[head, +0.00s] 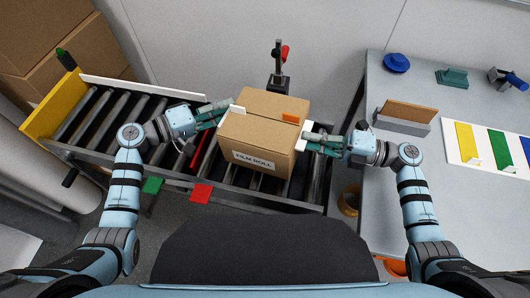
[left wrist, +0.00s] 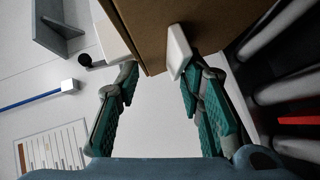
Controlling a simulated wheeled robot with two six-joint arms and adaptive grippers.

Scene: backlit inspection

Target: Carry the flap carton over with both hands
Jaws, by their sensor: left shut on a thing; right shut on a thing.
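The flap carton (head: 262,135) is a brown box labelled "FILM ROLL", with an orange patch near its top right edge and white tabs on its sides. It is at the right part of the roller conveyor; I cannot tell whether it touches the rollers. My left gripper (head: 226,110) is shut on the white tab at its left side. In the left wrist view, the carton (left wrist: 195,22) fills the top, with the white tab (left wrist: 179,50) by the right finger. My right gripper (head: 307,142) is shut on the white tab at the right side. Its top looks closed.
A roller conveyor (head: 104,122) runs left to a yellow end plate (head: 48,105). A post with a red handle (head: 279,75) stands behind the carton.

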